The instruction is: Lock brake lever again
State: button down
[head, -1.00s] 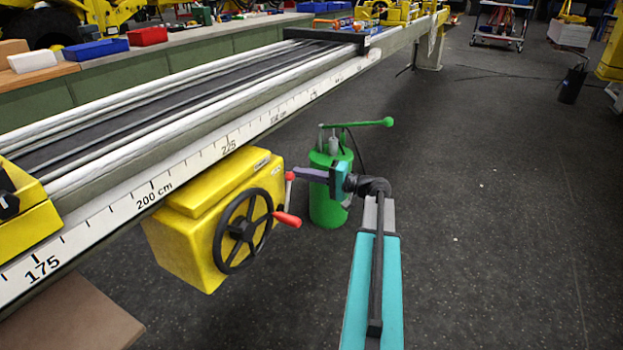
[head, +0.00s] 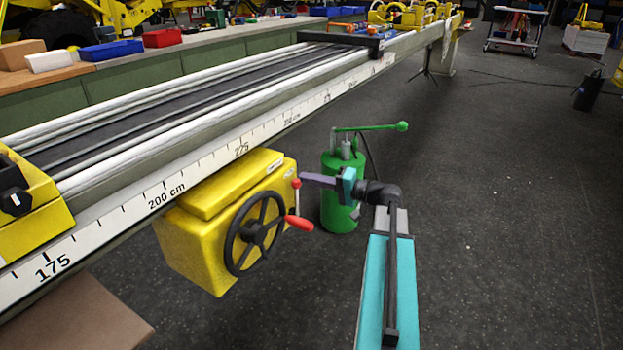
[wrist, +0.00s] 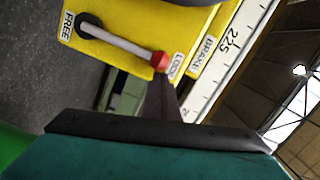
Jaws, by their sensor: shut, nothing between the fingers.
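The brake lever (wrist: 125,46) is a pale rod with a red knob (wrist: 159,61) on the yellow brake box (head: 205,240). In the wrist view its knob end lies beside the LOCK label (wrist: 178,67), and its black pivot (wrist: 90,25) is near the FREE label (wrist: 67,25). In the head view the lever (head: 296,197) stands nearly upright at the box's right side. My gripper (head: 304,177) is shut and empty, its dark fingertips close to the red knob. In the wrist view the fingertips (wrist: 158,88) point at the knob. I cannot tell whether they touch it.
A black handwheel (head: 254,233) with a red grip (head: 299,222) is on the box front, just below my gripper. A green pump (head: 340,190) stands behind my gripper. The long rail with a scale (head: 240,148) runs above the box.

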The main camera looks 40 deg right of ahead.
jog(key=s+d+r+p, duration=0.2)
jog(key=s+d+p, duration=0.1)
jog(key=s+d, duration=0.5)
jog(key=shift+d, duration=0.15)
dwell(0.7)
dwell(0.5)
